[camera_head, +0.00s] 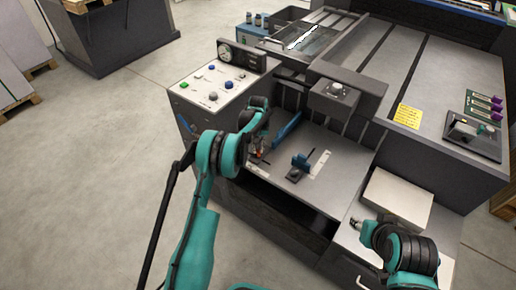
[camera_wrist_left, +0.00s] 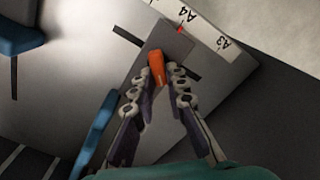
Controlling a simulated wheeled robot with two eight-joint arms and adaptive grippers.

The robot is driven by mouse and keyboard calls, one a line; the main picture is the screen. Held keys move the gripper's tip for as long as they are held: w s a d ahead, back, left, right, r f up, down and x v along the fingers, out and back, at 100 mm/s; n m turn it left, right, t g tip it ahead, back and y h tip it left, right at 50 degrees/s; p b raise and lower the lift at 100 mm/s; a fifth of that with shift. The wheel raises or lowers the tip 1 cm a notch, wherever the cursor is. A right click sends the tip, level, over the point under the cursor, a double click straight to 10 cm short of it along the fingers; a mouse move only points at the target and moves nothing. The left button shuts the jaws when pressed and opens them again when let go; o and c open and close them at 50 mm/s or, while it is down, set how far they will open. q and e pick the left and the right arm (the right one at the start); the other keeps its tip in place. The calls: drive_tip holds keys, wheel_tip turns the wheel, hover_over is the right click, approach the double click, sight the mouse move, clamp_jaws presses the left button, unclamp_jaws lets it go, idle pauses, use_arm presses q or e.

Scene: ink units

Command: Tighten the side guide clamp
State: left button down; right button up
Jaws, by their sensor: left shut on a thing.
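My left gripper (camera_head: 262,152) reaches down to the left part of the grey feed table (camera_head: 340,150). In the left wrist view its fingers (camera_wrist_left: 163,85) are closed around an orange clamp lever (camera_wrist_left: 157,68), which stands on a grey block (camera_wrist_left: 175,42) beside a white scale marked A4 and A3 (camera_wrist_left: 205,30). In the head view the arm and fingers mostly hide the lever. A long blue guide (camera_head: 287,131) lies just right of the gripper; a blue strip (camera_wrist_left: 98,138) shows left of the fingers. My right gripper (camera_head: 357,222) is apart, at the lower right; its fingers are unclear.
A control panel (camera_head: 212,86) with buttons and a gauge lies behind left. A pale block (camera_head: 398,197) sits near my right arm. Floor at left is open.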

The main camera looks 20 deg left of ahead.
use_arm(q)
drive_tip(key=m, duration=0.4)
drive_tip(key=shift+d, duration=0.15)
drive_tip(key=m, duration=0.4)
drive_tip(key=shift+d+m, duration=0.2)
drive_tip(key=shift+m, duration=0.2)
drive_tip(key=m, duration=0.4)
drive_tip(key=shift+d, duration=0.15)
drive_tip(key=m, duration=0.4)
drive_tip(key=shift+s+d+m, duration=0.1)
drive_tip(key=shift+s+m, duration=0.1)
drive_tip(key=shift+m, duration=0.2)
drive_tip(key=c, duration=1.5)
unclamp_jaws()
drive_tip(key=shift+c, duration=0.2)
